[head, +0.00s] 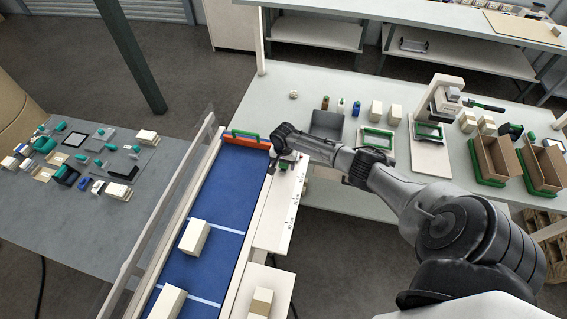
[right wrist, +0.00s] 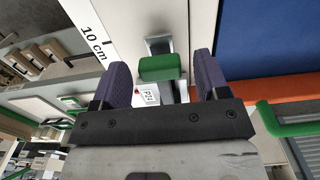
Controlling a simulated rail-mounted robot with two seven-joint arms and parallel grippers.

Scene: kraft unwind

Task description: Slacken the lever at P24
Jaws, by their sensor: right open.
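The lever at P24 (right wrist: 162,67) has a green end and stands on a grey metal bracket beside the belt, seen in the right wrist view. Its white label (right wrist: 149,95) reads P24. My right gripper (right wrist: 163,61) is open, with one dark purple finger pad on each side of the green lever and visible gaps between. In the head view the right gripper (head: 287,160) is at the far right corner of the conveyor, and my wrist hides most of the lever there. My left gripper is not in view.
The blue belt (head: 211,208) carries two pale boxes, one of them a cream box (head: 194,237). An orange bar (head: 250,142) with a green handle (head: 244,134) crosses its far end. A white board (head: 281,215) with a 10 cm mark borders it. A grey bin (head: 326,125) stands behind.

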